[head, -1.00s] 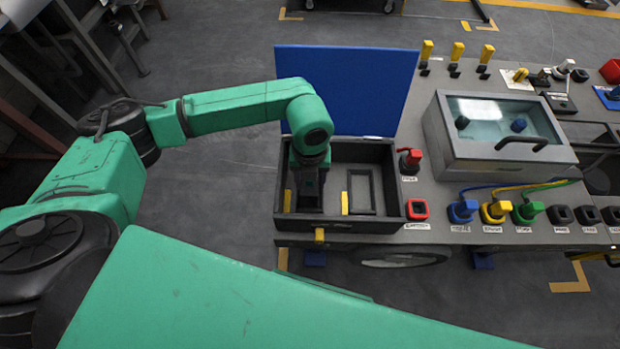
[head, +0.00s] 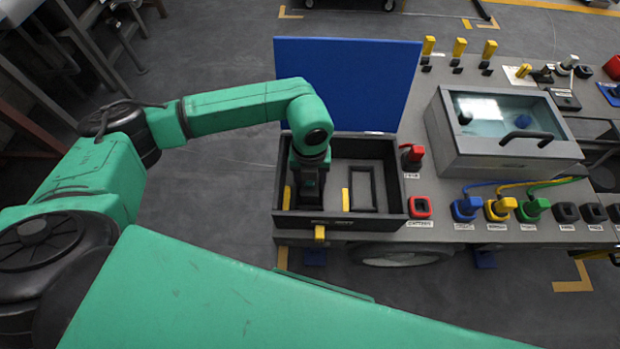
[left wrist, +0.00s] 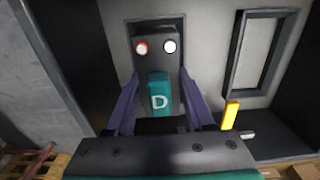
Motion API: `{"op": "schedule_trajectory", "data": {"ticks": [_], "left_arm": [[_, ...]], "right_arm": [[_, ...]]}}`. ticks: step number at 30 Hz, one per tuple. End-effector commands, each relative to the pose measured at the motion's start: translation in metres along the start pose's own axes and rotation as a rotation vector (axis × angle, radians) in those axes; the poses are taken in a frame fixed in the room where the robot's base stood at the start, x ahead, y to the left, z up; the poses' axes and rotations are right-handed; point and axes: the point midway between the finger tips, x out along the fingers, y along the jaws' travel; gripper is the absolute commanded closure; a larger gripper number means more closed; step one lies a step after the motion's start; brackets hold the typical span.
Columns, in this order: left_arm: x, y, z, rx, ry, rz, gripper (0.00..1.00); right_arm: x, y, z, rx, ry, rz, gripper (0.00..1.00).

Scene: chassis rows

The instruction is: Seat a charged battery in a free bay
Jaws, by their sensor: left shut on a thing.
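My left gripper (head: 308,190) reaches down into the left side of an open dark box with a raised blue lid (head: 345,85). In the left wrist view the gripper (left wrist: 152,112) has its purple fingers shut on a battery (left wrist: 158,100). The battery is dark with a teal front marked D and has one red and one white round spot at its end. A dark frame shows around its far end; I cannot tell if it is fully down in that bay. A second framed bay (head: 375,208) to the right is empty. My right gripper is not in view.
A yellow tab (head: 346,199) stands beside the empty bay; another (head: 287,197) is at the box's left. Right of the box are a red plug (head: 412,155), a red socket (head: 420,207), a glass-topped case (head: 505,135) and several cabled plugs.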

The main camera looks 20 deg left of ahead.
Motion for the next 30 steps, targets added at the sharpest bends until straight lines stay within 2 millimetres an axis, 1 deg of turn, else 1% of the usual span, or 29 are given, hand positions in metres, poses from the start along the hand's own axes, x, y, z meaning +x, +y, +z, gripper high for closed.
{"op": "schedule_trajectory", "data": {"ticks": [3, 11, 12, 14, 15, 30], "left_arm": [[0.0038, -0.0006, 0.0003, 0.0, -0.001, -0.002, 1.0], [0.0055, -0.0002, -0.0007, 0.001, 0.002, 0.0, 1.0], [0.0058, -0.0001, -0.0009, 0.0, 0.002, 0.0, 0.39], [0.0063, 0.0001, -0.0012, 0.001, 0.003, 0.001, 0.16], [0.0066, 0.0005, -0.0014, 0.001, 0.004, 0.003, 0.11], [0.0096, 0.0045, -0.0018, -0.004, 0.008, 0.015, 0.11]], "right_arm": [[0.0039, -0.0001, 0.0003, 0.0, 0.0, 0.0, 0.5], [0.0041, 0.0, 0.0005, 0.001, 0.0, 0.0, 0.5], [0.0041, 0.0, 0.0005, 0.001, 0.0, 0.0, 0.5], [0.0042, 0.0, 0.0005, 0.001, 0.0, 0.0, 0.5], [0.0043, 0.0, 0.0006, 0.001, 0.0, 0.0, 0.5], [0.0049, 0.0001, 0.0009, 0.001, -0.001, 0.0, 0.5]]}}
